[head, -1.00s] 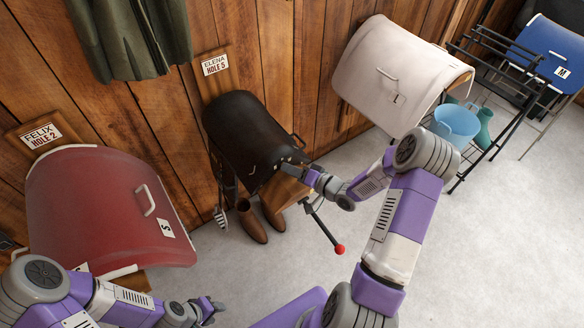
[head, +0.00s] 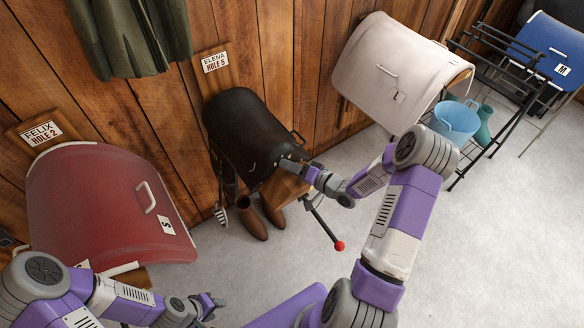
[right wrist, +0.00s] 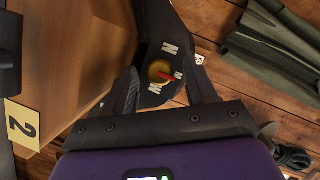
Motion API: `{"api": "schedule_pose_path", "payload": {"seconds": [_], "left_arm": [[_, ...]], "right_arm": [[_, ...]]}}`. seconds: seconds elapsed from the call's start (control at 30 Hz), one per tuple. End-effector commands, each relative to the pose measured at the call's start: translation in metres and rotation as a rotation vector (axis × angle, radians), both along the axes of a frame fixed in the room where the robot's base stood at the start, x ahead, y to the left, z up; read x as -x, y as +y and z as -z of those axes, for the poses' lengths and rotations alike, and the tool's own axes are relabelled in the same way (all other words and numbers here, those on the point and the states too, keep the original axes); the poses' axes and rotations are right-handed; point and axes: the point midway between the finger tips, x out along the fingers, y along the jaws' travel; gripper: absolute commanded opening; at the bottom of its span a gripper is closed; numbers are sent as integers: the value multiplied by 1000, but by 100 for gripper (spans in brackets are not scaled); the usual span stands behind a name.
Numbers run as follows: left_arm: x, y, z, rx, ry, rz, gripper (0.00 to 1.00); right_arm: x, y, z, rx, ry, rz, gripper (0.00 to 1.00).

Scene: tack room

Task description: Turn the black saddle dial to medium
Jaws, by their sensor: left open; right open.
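The black saddle (head: 245,125) hangs on the wooden wall under the sign reading ELENA HOLE 5. Its dial (right wrist: 159,71) shows in the right wrist view as a round yellow knob with a red pointer, with white letters around it. The pointer is directed to the right and slightly down in that view, towards a small, partly hidden white mark. My right gripper (right wrist: 166,88) is open, its fingers on either side of the dial; I cannot tell whether they touch it. It also shows at the saddle's lower front end in the head view (head: 296,168). My left gripper (head: 213,302) is open and empty, low in the head view.
A red saddle (head: 100,205) is at left and a cream saddle (head: 400,75) at right. Brown boots (head: 252,220) stand below the black saddle. A blue bucket (head: 456,121) and black rack (head: 497,70) are further right. A yellow tag marked 2 (right wrist: 22,125) is at left in the wrist view.

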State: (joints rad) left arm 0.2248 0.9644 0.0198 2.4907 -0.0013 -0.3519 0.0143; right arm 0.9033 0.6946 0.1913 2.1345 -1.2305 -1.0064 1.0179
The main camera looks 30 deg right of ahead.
Motion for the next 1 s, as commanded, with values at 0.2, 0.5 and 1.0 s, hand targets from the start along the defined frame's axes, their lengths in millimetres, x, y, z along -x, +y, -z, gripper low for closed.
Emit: {"api": "schedule_pose_path", "payload": {"seconds": [0.2, 0.5, 1.0], "left_arm": [[0, 0, -3, 0, 0, 0, 43], [0, 0, -9, 0, 0, 0, 43], [0, 0, -9, 0, 0, 0, 43]], "right_arm": [[16, -9, -4, 3, 2, 3, 57], [59, -27, -13, 0, 1, 3, 57], [68, -31, -14, 0, 0, 0, 57]]}}
